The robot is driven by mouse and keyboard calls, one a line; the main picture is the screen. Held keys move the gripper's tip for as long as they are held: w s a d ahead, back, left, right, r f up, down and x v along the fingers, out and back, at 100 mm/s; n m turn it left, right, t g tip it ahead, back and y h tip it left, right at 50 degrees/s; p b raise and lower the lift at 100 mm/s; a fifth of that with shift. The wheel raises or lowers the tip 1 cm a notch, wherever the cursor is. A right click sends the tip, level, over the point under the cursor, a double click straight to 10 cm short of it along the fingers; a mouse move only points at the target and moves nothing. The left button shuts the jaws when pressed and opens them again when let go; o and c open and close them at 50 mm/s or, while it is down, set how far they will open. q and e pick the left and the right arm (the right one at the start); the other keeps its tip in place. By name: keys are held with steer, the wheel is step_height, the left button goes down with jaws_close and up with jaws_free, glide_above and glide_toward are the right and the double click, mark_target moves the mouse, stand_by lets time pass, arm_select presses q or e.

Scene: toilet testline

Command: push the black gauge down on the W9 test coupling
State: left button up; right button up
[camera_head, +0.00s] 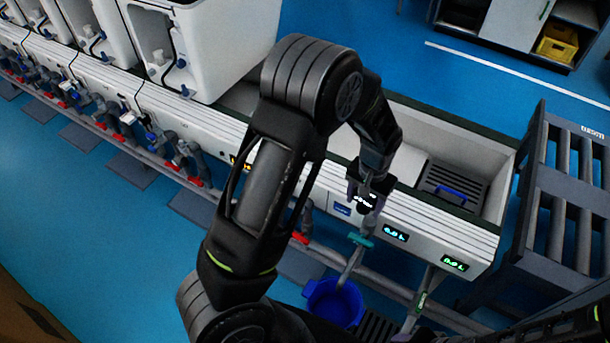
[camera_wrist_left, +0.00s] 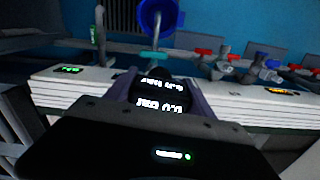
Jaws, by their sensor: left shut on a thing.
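The black gauge (camera_head: 366,201) has a lit white display and stands at the front edge of the white bench, above a pipe with a teal collar (camera_head: 361,239). My left gripper (camera_head: 369,190) is shut on the gauge from above. In the left wrist view the gauge (camera_wrist_left: 159,96) sits between the two greyish fingers, with the teal collar (camera_wrist_left: 154,56) just beyond it. The fingers hide the gauge's sides, and its lower end and the coupling's seat are hidden too. I cannot read a W9 label. My right gripper is not in view.
A blue bucket (camera_head: 335,303) is below the pipe. The white bench front (camera_head: 425,222) carries lit displays. Pipes with red-handled valves (camera_head: 300,238) run along it to the left. White tanks (camera_head: 215,45) stand at upper left, and a dark slatted rack (camera_head: 568,190) at right.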

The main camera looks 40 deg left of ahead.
arm_select(q)
steer(key=shift+a, duration=0.1)
steer(key=shift+w+a+f+b, duration=0.1)
steer(key=shift+a+f+b, duration=0.2)
steer(key=shift+b, duration=0.05)
steer(key=a+f+n+b, duration=0.1)
steer(key=a+f+b, duration=0.1)
steer(key=a+b, duration=0.3)
steer(key=s+a+f+n+b, duration=0.1)
steer(key=a+b, duration=0.4)
steer(key=a, duration=0.9)
steer(key=shift+s+a+f+n, duration=0.2)
steer(key=shift+s+f+n, duration=0.05)
steer(key=shift+f+n, duration=0.65)
steer(key=shift+f, duration=0.2)
steer(key=shift+f+b, duration=2.45)
steer(key=shift+f, duration=0.6)
steer(key=shift+s+d, duration=0.1)
steer(key=shift+s, duration=0.05)
